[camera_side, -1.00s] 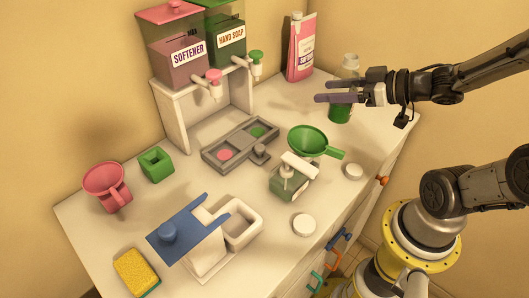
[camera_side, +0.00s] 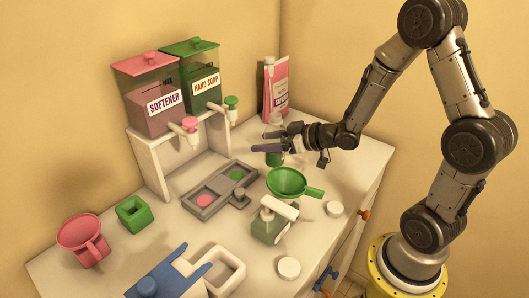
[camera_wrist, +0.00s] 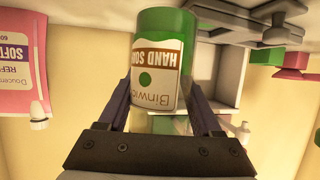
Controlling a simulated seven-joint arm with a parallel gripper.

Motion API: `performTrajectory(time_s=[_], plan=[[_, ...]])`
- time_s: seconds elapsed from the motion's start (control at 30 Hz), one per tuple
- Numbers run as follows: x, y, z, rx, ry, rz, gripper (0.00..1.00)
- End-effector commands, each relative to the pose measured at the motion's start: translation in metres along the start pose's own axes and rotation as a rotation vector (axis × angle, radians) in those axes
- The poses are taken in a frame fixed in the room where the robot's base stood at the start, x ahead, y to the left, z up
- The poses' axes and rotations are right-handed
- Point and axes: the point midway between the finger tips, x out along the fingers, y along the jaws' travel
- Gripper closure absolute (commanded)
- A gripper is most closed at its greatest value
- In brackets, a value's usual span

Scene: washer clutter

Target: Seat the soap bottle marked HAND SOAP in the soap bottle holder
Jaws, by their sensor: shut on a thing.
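The soap bottle is green with a white label reading HAND SOAP; it fills the upper middle of the wrist view (camera_wrist: 165,50), its print upside down in the picture. In the side view its green lower part (camera_side: 275,159) shows below my gripper (camera_side: 262,142). My gripper is shut on the bottle, one finger on each side. I cannot tell whether its base touches the counter. No part is marked as the soap bottle holder; a grey tray (camera_side: 212,208) with pink and green round marks in two recesses lies in front of the dispenser stand.
A green funnel (camera_side: 288,181) and a pump bottle (camera_side: 266,228) stand near the held bottle. A pink refill pack (camera_side: 275,88) is behind it. SOFTENER (camera_side: 160,108) and HAND SOAP (camera_side: 203,72) tanks sit on a white stand. A blue-and-white unit (camera_side: 172,272) is in front.

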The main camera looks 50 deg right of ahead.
Motion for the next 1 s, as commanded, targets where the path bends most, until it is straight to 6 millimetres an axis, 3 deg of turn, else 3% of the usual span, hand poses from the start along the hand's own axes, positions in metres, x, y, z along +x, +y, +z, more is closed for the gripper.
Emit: performTrajectory(time_s=[0.17, 0.37, 0.83, 0.87, 1.0], plan=[[0.013, 0.002, 0.008, 0.002, -0.002, -0.001, 1.00], [0.021, 0.002, 0.032, 0.002, -0.002, -0.001, 1.00], [0.024, 0.002, 0.038, 0.002, 0.000, 0.000, 1.00], [0.024, 0.002, 0.037, 0.002, 0.000, 0.000, 0.29], [0.024, 0.002, 0.037, 0.001, 0.000, 0.000, 0.04]])
